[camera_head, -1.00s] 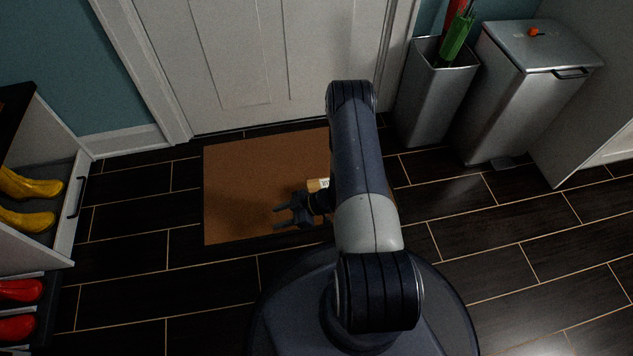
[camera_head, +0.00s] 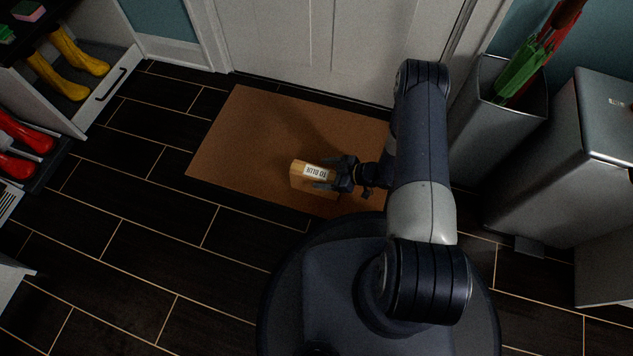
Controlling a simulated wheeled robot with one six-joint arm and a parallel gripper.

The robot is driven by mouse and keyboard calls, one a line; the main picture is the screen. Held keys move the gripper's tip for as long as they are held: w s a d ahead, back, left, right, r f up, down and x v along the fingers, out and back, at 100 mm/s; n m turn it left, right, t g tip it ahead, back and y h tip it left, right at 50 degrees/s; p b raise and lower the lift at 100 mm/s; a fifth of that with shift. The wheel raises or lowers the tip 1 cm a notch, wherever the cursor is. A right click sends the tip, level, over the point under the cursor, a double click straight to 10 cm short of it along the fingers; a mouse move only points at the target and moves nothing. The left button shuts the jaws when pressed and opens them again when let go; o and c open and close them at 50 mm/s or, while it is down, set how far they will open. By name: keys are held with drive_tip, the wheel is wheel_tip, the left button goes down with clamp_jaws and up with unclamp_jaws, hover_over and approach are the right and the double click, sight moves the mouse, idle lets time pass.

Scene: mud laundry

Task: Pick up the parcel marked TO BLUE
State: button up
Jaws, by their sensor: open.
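The parcel (camera_head: 301,173) is a small tan box with a white label that appears upside down and seems to read TO BLUE. It lies on the brown doormat (camera_head: 240,135). My gripper (camera_head: 324,174) is open and reaches in from the right, low over the mat. Its two dark fingers lie along the far and near sides of the parcel's right part. I cannot tell whether either finger touches it. The parcel's right end is partly hidden by the gripper.
A white door (camera_head: 310,45) stands behind the mat. At right are a grey umbrella bin (camera_head: 490,135) and a metal pedal bin (camera_head: 570,165). At left, an open drawer (camera_head: 108,92) holds yellow boots, with red boots (camera_head: 22,132) below. The dark tile floor at front left is clear.

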drive_tip(key=shift+x, duration=1)
drive_tip(key=shift+r, duration=0.1)
clamp_jaws()
